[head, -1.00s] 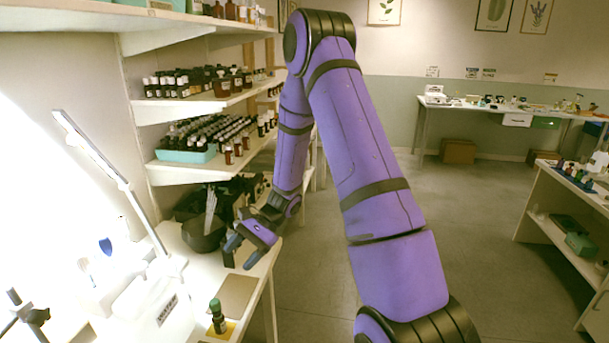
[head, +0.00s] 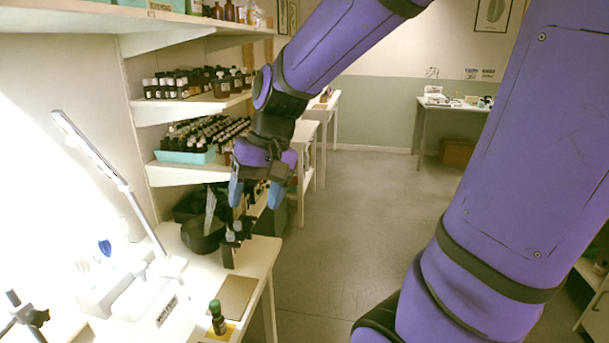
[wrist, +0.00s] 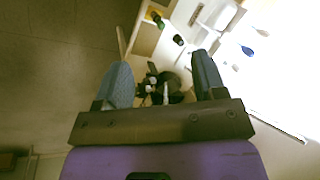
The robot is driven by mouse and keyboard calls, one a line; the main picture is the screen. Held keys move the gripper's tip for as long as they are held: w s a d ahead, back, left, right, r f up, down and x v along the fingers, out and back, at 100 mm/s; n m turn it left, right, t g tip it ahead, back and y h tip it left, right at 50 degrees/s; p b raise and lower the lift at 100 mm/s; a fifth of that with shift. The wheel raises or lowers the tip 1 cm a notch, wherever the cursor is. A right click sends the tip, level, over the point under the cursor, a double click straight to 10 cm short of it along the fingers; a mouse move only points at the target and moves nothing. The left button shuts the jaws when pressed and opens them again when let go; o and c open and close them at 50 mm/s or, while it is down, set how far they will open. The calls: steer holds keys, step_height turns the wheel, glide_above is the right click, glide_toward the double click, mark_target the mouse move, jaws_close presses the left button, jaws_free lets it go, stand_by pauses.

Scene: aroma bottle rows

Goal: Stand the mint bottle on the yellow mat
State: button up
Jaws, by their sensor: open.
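A dark bottle with a green cap (head: 217,318) stands upright on the yellow mat (head: 230,330) at the near end of the bench; its label is too small to read. The yellow mat also shows near the top of the wrist view (wrist: 155,14). My gripper (head: 256,195) is open and empty, fingers pointing down, above the bench's far right edge and well away from the bottle. In the wrist view, both blue fingers (wrist: 162,66) are spread apart with nothing between the tips.
A brown pad (head: 237,296) lies just behind the yellow mat. Dark items (head: 230,252) and a black bowl (head: 203,236) stand farther back. A white lamp (head: 105,165) and a labelled white device (head: 145,300) are at left. Shelves of bottles (head: 205,135) rise behind; floor at right is clear.

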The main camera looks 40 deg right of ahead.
steer(key=s+d+r+n+t+h, duration=0.2)
steer(key=s+r, duration=0.4)
steer(key=s, duration=0.4)
steer(key=shift+s+r+n+t+h, duration=0.3)
steer(key=shift+n+t+h, duration=0.35)
steer(key=shift+t, duration=0.45)
